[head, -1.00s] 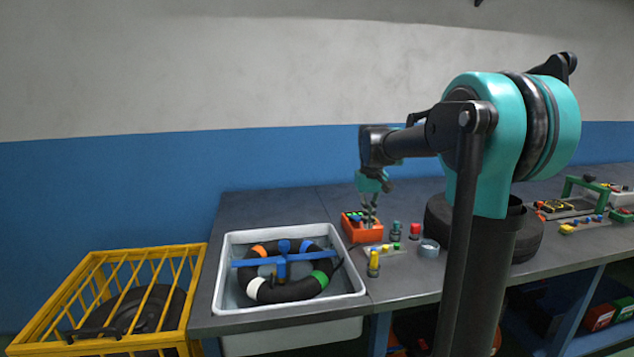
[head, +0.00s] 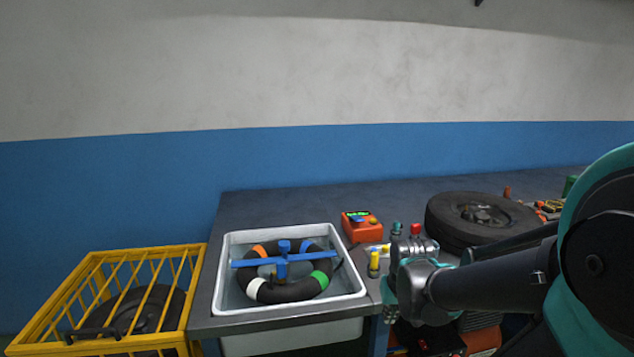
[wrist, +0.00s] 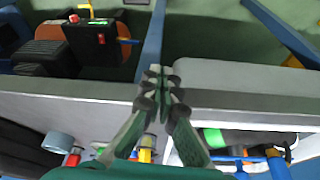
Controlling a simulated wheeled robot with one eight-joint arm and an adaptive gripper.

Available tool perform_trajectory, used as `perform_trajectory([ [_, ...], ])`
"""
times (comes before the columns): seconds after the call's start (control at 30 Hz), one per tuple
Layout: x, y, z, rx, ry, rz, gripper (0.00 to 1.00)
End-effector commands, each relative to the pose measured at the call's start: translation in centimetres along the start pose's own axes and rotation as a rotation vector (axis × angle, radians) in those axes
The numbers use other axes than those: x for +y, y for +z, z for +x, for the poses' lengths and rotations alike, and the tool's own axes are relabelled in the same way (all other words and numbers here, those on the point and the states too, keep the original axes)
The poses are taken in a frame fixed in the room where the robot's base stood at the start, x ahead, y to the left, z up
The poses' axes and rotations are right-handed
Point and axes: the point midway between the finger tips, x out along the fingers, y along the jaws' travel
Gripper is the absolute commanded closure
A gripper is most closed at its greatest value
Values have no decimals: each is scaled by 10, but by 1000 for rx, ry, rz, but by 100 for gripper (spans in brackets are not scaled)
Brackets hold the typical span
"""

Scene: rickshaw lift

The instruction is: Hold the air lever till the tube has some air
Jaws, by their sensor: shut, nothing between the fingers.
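The tube (head: 258,289), a black ring with orange, white, blue and green bands, lies in the white basin (head: 222,262) under a blue bar clamp (head: 282,262). It is mostly out of the wrist view; the green band (wrist: 214,138) shows there. My gripper (head: 391,314) points down at the bench's front edge, right of the basin. In the wrist view its fingertips (wrist: 160,72) are together and empty. A black and orange unit (wrist: 98,40) below the bench carries a red knob (wrist: 74,18) and a yellow lever-like part (wrist: 88,10), apart from my fingers. I cannot tell which part is the air lever.
An orange box with a green display (head: 361,227), a yellow-topped valve (head: 374,264) and a red knob (head: 415,229) stand on the bench. A tyre (head: 480,218) lies behind my arm. A yellow crate (head: 60,300) stands at left. The bench edge (wrist: 60,98) is close to my fingers.

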Motion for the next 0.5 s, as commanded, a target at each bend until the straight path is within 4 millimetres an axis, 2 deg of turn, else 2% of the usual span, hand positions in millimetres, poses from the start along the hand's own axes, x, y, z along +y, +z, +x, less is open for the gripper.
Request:
perform_trajectory([
  [0.03,1,17,5,16,1,9,100],
  [0.1,2,32,10,35,3,18,100],
  [0.2,2,45,14,49,4,26,100],
  [0.5,2,47,15,54,4,28,100],
])
